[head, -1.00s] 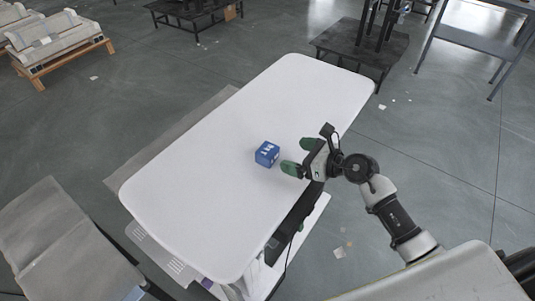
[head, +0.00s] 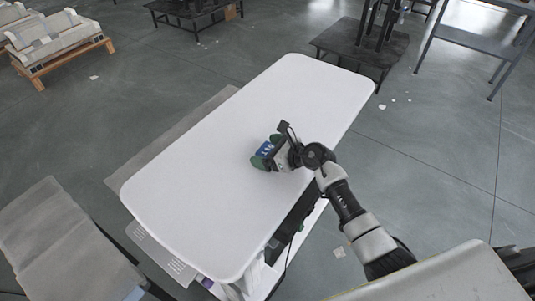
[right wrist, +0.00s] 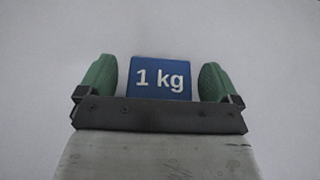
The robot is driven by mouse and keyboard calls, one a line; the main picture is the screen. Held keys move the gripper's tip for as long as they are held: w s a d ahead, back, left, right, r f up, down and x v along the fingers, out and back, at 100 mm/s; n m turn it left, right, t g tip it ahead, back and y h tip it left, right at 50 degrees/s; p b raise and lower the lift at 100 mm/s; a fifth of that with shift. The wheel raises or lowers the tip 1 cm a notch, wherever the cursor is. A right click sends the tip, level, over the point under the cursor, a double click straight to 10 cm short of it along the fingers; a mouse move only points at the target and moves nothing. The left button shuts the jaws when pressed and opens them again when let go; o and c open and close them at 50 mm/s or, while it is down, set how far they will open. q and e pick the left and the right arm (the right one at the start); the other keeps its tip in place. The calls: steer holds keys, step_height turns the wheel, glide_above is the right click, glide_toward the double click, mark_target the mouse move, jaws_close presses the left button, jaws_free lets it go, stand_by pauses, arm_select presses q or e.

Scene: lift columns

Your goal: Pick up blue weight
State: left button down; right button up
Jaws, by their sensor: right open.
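The blue weight (head: 264,149) is a small cube on the white table (head: 200,190). In the right wrist view the blue weight (right wrist: 160,77) shows a face marked "1 kg". My right gripper (head: 265,156) is at the weight, with one green fingertip on either side of it. In the right wrist view the fingers of my right gripper (right wrist: 159,80) are open, with a gap between each finger and the weight. The gripper hides part of the weight in the head view. My left gripper is not in view.
The rest of the white table top is clear. A grey bench-like surface (head: 60,240) stands at the lower left. A dark low table (head: 350,45) and a grey metal table (head: 475,42) stand farther back. The floor around them is mostly open.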

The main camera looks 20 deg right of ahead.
steer(key=c, duration=1.6)
steer(key=shift+w+r, duration=0.1)
steer(key=shift+r, duration=0.05)
steer(key=shift+c, duration=0.5)
